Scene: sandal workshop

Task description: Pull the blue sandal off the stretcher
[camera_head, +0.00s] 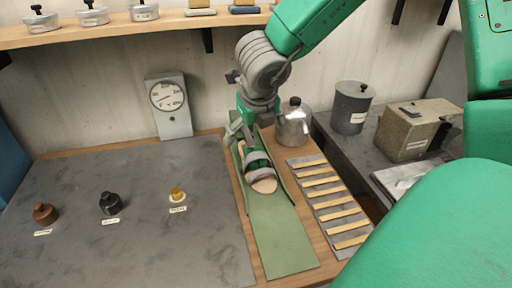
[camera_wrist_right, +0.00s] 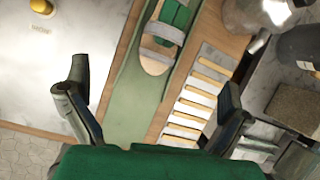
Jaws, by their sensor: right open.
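A sandal with grey-looking straps (camera_head: 258,166) sits around a pale foot form, which I take as the stretcher (camera_head: 265,187), on a green mat. No clear blue shows on it. In the right wrist view the straps (camera_wrist_right: 165,32) cross a green part, and the rounded pale end of the stretcher (camera_wrist_right: 154,66) sticks out past them. My right gripper (camera_head: 255,122) is above the far end of the stretcher in the head view and hides part of it. In its wrist view the fingers (camera_wrist_right: 155,80) are spread wide with nothing between them. My left gripper is not in view.
The green mat (camera_head: 283,250) has a bare near end. A slatted rack (camera_head: 328,203) lies right of it, with a metal pot (camera_head: 294,126) behind. A dial gauge (camera_head: 168,98) stands at the wall. Small bottles stand on the grey surface (camera_head: 170,250) at left, which is otherwise mostly clear.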

